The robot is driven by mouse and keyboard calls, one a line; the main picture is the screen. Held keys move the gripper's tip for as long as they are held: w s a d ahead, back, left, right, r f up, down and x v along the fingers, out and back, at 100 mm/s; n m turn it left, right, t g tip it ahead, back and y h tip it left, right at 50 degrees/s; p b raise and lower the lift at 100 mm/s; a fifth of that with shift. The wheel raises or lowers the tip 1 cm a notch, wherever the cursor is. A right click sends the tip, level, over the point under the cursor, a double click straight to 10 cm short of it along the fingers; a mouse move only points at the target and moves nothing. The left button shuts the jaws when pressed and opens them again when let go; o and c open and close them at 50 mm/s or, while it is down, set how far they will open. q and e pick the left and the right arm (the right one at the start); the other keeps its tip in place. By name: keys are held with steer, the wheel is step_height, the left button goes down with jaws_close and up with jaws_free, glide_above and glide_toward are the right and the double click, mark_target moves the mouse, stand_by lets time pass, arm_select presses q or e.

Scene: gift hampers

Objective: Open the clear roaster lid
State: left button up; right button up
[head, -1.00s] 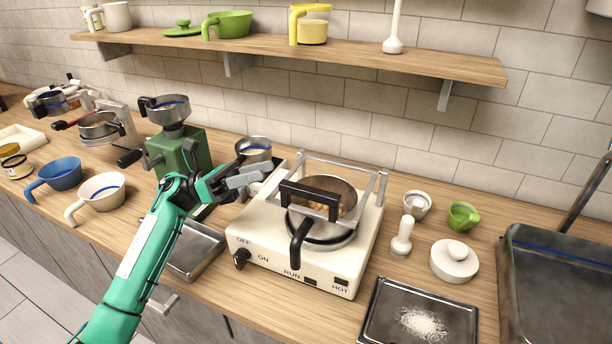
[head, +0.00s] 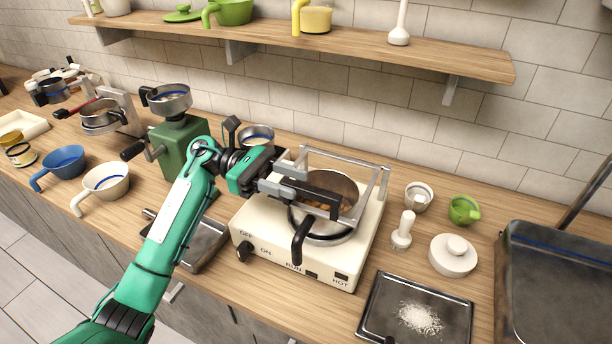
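The roaster (head: 262,240) is a cream box with OFF, ON, RUN and HOT marks and a black knob at its left front. A round steel pan (head: 322,238) with a black handle and brown contents sits in it. The clear roaster lid (head: 368,168) shows as a grey-edged see-through frame standing over the pan, down on the base. Its black lid handle (head: 322,200) runs along the front. My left gripper (head: 293,178) is at the left end of this handle with its fingers apart; whether they touch it I cannot tell. My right gripper is out of view.
A green grinder (head: 178,150) stands left of the roaster, with a metal tray (head: 205,243) in front of it. A shelf (head: 380,52) hangs behind.

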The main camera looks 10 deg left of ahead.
mark_target(306, 187)
arm_select(q)
steer(key=shift+p+x, duration=0.55)
steer(key=shift+x, duration=1.4)
jaws_close()
